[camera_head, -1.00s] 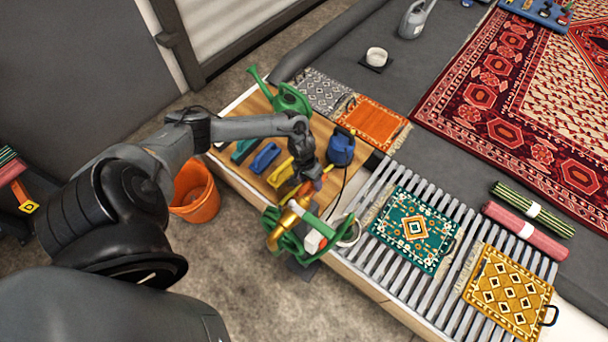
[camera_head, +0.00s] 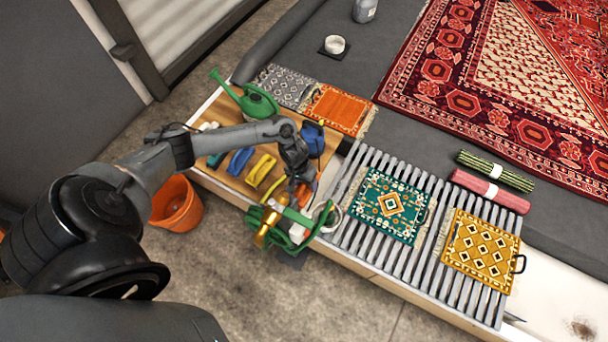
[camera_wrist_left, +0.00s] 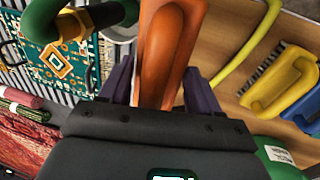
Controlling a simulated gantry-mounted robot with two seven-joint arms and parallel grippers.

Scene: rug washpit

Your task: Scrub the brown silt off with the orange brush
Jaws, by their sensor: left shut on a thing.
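My left gripper (camera_head: 303,188) is shut on the orange brush (camera_head: 307,192), above the front edge of the wooden board, beside the green hose. The left wrist view shows the brush's orange body (camera_wrist_left: 172,45) between the two dark fingers; its bristles are hidden there. A brown patch, which looks like the silt (camera_head: 582,328), lies on a pale surface at the bottom right of the head view, far from the brush. My right gripper is not in view.
The coiled green hose with a brass nozzle (camera_head: 265,232) hangs close by the gripper. A yellow brush (camera_head: 260,170), a blue brush (camera_head: 240,160) and a green watering can (camera_head: 258,103) stand on the board (camera_head: 228,181). Small rugs lie on the slatted rack (camera_head: 352,229) to the right.

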